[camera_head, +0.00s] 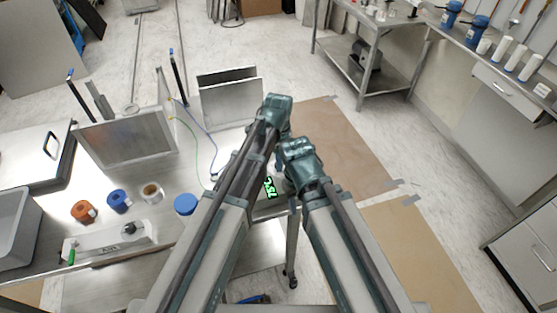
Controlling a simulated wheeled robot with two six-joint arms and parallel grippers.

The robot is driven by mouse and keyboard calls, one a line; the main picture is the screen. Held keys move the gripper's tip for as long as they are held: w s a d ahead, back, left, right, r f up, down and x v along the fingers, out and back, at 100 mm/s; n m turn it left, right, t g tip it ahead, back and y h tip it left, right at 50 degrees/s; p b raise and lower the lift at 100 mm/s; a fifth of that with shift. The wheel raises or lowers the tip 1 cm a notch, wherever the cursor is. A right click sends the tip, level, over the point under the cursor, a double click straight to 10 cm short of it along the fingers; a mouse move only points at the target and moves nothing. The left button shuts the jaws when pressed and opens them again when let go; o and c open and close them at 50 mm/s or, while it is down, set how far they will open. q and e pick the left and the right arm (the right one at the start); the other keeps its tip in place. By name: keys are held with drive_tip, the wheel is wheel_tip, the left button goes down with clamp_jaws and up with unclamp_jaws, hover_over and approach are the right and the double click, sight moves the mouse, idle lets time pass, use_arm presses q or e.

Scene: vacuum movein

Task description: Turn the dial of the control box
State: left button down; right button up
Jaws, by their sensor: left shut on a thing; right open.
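The control box (268,201) is largely covered by my arms near the middle of the head view. Its green display (270,187) shows between the arms and seems to read 75°C. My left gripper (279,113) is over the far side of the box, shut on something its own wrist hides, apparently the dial. The dial itself is not visible. My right gripper (297,151) is just to the right of and nearer than the left one, open, close beside the box. Its fingertips are mostly hidden.
A metal table carries orange (83,210) and blue (118,200) rolls, a blue-lidded jar (185,204), upright panels (127,140) and thin wires at left. A grey bin (18,230) stands far left. Brown floor mats (345,145) lie to the right, clear.

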use_arm(q)
drive_tip(key=c, duration=0.5)
unclamp_jaws()
drive_tip(key=shift+r, duration=0.15)
wheel_tip(320, 180, up, 14)
drive_tip(key=p, duration=1.3)
drive_tip(key=shift+f+p, duration=0.25)
drive_tip(key=shift+p, duration=0.15)
